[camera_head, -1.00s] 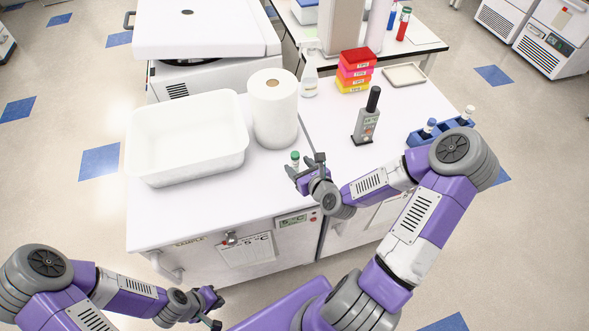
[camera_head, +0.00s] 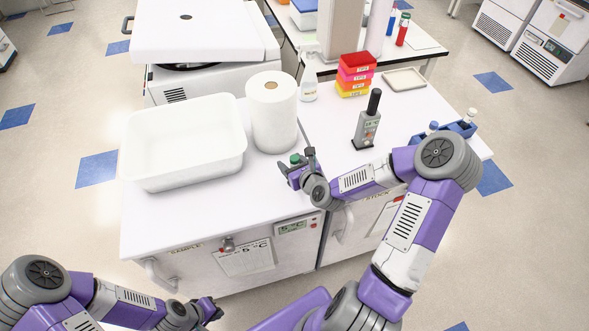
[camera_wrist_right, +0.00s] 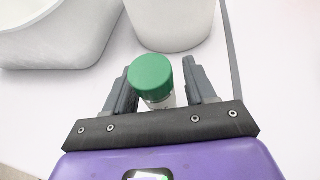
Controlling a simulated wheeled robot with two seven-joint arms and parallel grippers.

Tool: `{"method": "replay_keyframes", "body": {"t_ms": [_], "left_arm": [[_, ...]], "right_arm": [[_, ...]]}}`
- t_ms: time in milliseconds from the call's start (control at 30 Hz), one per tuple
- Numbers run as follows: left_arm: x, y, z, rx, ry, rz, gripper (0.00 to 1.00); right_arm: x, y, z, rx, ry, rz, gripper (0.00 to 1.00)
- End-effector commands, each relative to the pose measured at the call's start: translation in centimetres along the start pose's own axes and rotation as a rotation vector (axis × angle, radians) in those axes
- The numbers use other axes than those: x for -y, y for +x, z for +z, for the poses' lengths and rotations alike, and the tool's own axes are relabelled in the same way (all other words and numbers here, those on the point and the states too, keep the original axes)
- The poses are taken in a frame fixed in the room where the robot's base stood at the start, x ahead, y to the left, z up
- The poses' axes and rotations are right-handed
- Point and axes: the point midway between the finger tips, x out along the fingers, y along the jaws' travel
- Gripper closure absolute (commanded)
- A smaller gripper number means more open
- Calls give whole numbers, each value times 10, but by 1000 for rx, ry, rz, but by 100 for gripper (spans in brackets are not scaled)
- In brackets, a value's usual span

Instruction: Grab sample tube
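The sample tube (camera_wrist_right: 151,77), with a green cap, stands upright on the white bench. In the head view its green cap (camera_head: 295,158) shows at my right gripper (camera_head: 297,167), near the paper roll. In the right wrist view the tube is between the two grey fingers of my right gripper (camera_wrist_right: 160,88). The fingers are open on either side of it, with a gap visible on the right. The tube's lower part is hidden by the gripper. My left gripper (camera_head: 212,312) is low at the left, empty and apparently open, away from the bench.
A white paper roll (camera_head: 272,115) stands just behind the tube, with a white tub (camera_head: 185,145) to its left. A grey device with a black handle (camera_head: 367,125) stands to the right. A blue rack (camera_head: 455,131) is partly behind my right arm. The front left bench top is clear.

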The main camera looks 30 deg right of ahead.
Motion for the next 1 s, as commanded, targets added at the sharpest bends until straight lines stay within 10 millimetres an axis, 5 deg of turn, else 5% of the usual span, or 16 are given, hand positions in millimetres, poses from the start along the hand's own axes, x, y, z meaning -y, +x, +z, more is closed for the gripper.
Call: {"method": "replay_keyframes", "body": {"t_ms": [333, 633, 1000], "left_arm": [[0, 0, 0, 0, 0, 0, 100], [-1, -4, 0, 0, 0, 0, 100], [-11, -29, 1, 0, 0, 0, 100]], "right_arm": [[0, 0, 0, 0, 0, 0, 96], [0, -4, 9, 1, -1, -1, 97], [1, -32, 75, 2, -3, -3, 97]]}}
